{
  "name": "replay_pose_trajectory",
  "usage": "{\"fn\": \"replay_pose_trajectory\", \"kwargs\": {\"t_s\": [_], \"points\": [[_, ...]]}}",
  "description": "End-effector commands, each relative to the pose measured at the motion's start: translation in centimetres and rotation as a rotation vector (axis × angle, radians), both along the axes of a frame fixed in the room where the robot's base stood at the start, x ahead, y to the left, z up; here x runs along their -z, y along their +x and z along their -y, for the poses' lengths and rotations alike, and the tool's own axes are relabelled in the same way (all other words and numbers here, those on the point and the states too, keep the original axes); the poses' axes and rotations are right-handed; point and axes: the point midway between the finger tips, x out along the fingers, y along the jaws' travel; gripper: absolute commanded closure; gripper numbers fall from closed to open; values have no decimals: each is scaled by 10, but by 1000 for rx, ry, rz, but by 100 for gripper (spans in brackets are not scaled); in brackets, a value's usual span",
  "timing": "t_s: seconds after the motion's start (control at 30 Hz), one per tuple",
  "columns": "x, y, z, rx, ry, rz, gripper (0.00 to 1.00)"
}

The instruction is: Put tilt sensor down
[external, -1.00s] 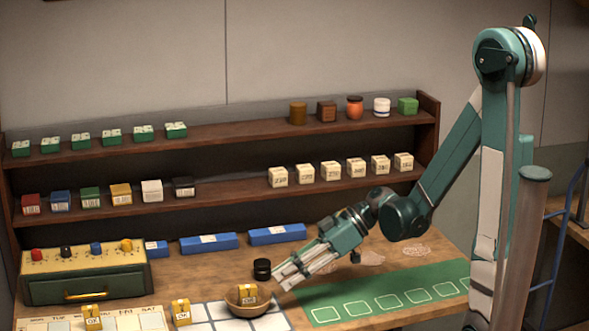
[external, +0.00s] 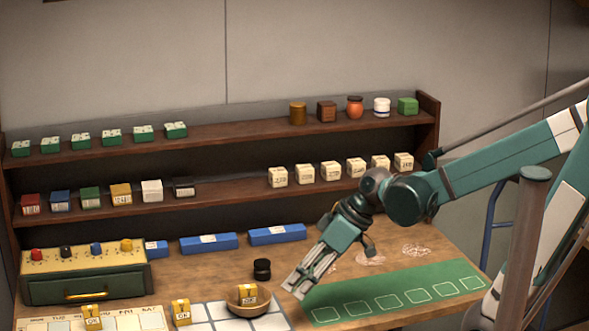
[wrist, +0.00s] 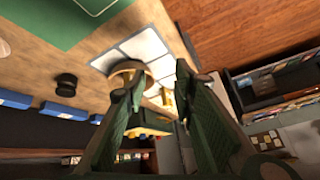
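No thing in view is clearly marked as the tilt sensor, so I cannot tell which it is. A yellow block marked OK (external: 248,292) sits in a round wooden bowl (external: 247,307) on the white grid; the bowl also shows in the wrist view (wrist: 130,67). A small black round object (external: 262,269) stands on the table behind the bowl. My gripper (external: 293,290) is low over the table, just right of the bowl, pointing down and left. In the wrist view its fingers (wrist: 160,75) are apart, with nothing seen held between them.
Other yellow blocks (external: 181,312) stand left of the bowl, near a calendar sheet. A green mat (external: 400,288) with white outlined squares lies to the right. Blue boxes (external: 209,243) and a knobbed drawer box (external: 85,270) stand behind. Loaded shelves (external: 230,190) line the wall.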

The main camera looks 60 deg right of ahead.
Motion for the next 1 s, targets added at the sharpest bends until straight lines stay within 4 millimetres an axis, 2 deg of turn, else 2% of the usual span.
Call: {"fn": "replay_pose_trajectory", "kwargs": {"t_s": [0.6,1.0], "points": [[-37,-56,-6,213,-128,10,74],[-53,-72,-4,281,-156,50,74]]}}
